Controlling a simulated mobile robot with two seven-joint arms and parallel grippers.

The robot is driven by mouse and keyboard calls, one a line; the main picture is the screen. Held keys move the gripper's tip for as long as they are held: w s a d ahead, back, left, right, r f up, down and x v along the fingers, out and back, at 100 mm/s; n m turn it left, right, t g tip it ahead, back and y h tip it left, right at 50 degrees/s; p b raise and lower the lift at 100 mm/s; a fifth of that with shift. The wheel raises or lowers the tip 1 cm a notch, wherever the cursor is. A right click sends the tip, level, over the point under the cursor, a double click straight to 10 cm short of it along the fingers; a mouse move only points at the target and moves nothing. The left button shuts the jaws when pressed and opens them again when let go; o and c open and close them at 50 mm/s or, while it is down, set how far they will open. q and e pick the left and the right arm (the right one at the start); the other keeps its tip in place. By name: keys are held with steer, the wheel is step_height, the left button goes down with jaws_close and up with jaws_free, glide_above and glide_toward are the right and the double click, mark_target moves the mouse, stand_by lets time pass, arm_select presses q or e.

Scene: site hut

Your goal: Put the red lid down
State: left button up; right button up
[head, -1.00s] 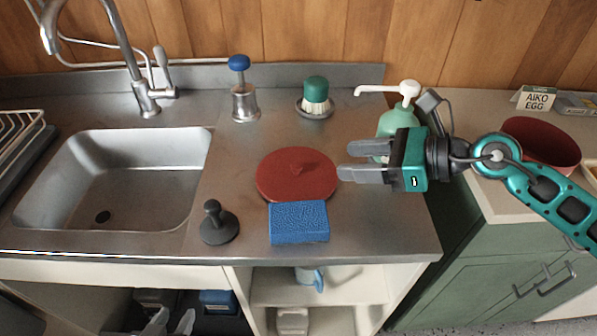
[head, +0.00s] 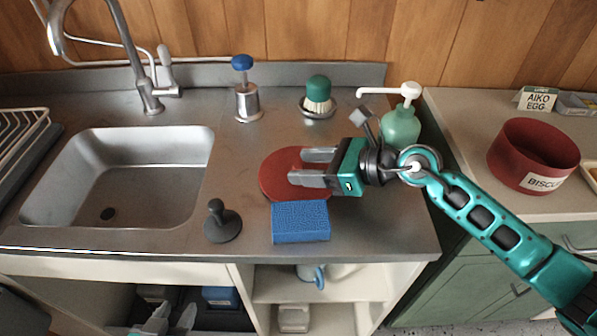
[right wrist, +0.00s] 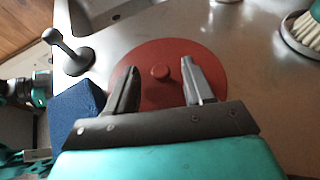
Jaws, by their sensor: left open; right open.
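The red lid (head: 272,180) lies flat on the steel counter beside the sink, knob up. It also fills the middle of the right wrist view (right wrist: 160,50). My right gripper (head: 295,167) is open over the lid, coming from the right. In the right wrist view its fingers stand either side of the small round knob (right wrist: 160,72), with gaps between; nothing is gripped. My left gripper (head: 172,319) is open and empty, low at the bottom left, below the counter front.
A blue sponge (head: 300,222) lies close in front of the lid, with a dark plunger-like stopper (head: 221,226) to its left. A green soap pump (head: 401,125), dish brush (head: 318,95) and blue-topped dispenser (head: 245,95) stand behind. A red biscuit tin (head: 533,155) is at right.

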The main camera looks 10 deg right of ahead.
jaws_close()
stand_by(0.3)
steer(key=shift+r, duration=0.15)
